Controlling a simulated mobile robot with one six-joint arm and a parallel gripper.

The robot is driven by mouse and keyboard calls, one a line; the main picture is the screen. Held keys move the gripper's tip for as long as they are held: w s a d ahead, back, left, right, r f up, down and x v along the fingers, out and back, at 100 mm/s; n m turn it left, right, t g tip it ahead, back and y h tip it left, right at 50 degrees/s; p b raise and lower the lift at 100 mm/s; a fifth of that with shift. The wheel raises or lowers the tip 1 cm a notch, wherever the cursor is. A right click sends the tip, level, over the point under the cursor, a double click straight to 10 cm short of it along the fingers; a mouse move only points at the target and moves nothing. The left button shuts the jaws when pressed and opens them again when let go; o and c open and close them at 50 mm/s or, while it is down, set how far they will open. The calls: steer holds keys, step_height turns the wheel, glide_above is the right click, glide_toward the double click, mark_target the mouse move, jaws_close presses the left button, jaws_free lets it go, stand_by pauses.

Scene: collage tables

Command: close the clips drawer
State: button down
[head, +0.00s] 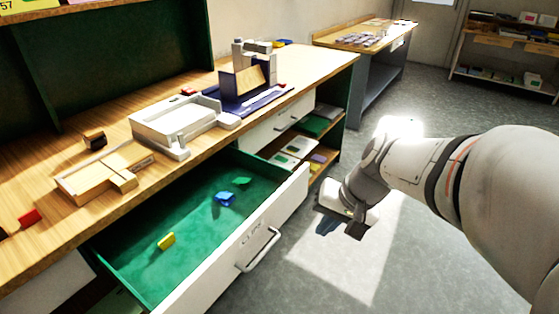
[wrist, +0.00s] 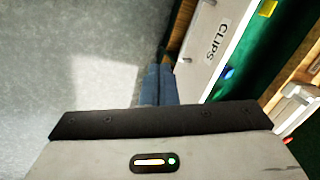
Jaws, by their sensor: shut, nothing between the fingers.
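The clips drawer (head: 285,208) is pulled far out of the wooden bench, its white front facing the open floor and its inside green. Its label reads CLIPS in the wrist view (wrist: 203,65). A bar handle (head: 258,252) is on the front. Inside lie a yellow clip (head: 166,241), a blue clip (head: 225,199) and a green clip (head: 242,181). My gripper (head: 326,226) is shut and empty, over the floor just to the right of the drawer front, apart from it in the head view. The shut fingers (wrist: 158,84) point along the drawer front in the wrist view.
On the bench top (head: 90,215) stand a white tray (head: 172,118), a wooden block piece (head: 98,176) and a grey clamp-like fixture (head: 262,60). Open shelves (head: 318,125) are under the bench's far end. The grey floor (head: 420,250) beside the drawer is clear.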

steer(key=w+d+f+m+t+y+b, duration=0.35)
steer(key=w+f+b, duration=0.4)
steer(key=w, duration=0.35)
glide_toward(283, 213)
steer(key=shift+m, duration=0.45)
steer(key=x, duration=0.5)
steer(key=shift+f+b, duration=0.4)
steer(key=shift+w+a, duration=0.2)
steer(key=shift+a, duration=0.05)
